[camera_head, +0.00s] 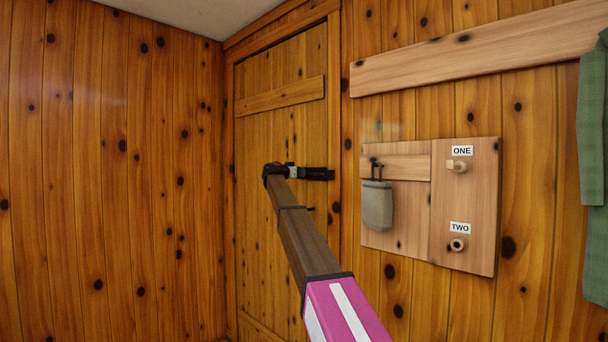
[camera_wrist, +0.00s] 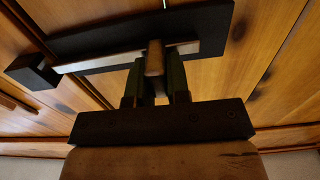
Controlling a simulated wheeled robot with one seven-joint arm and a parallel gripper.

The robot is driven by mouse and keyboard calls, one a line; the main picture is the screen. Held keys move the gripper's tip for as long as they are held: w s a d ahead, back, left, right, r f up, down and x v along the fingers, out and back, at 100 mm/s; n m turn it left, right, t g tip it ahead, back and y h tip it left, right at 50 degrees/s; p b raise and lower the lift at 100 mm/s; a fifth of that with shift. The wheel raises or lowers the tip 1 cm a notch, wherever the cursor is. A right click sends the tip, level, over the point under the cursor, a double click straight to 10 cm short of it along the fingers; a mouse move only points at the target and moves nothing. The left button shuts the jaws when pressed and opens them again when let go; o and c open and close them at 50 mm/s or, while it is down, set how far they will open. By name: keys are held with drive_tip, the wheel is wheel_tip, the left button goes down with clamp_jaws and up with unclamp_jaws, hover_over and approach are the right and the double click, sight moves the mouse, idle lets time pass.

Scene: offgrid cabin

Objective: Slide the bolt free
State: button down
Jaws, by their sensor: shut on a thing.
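The bolt is on a plank door (camera_head: 285,110) in the head view, at the far end of my arm. A dark bolt plate (camera_head: 316,174) shows there just right of my gripper (camera_head: 290,172). In the wrist view a pale metal bolt bar (camera_wrist: 110,60) runs along a black plate (camera_wrist: 215,28). A black block (camera_wrist: 33,72) is at the bar's left end. A brown knob (camera_wrist: 154,56) stands out from the bar. My gripper (camera_wrist: 155,80) is shut on the knob, one finger on each side. The bar behind the knob and fingers is partly hidden.
A wooden board (camera_head: 410,210) with pegs labelled ONE and TWO and a hanging grey pouch (camera_head: 377,205) is on the wall right of the door. A rail (camera_head: 470,52) is above, with green cloth (camera_head: 594,160) at far right. A plain wall is at left.

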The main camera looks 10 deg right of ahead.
drive_tip(key=shift+w+a, duration=0.2)
drive_tip(key=shift+w, duration=0.05)
drive_tip(key=c, duration=1.1)
unclamp_jaws()
drive_tip(key=shift+s+a, duration=0.1)
drive_tip(key=v, duration=1)
drive_tip(key=shift+s+a, duration=0.1)
drive_tip(key=shift+a, duration=0.15)
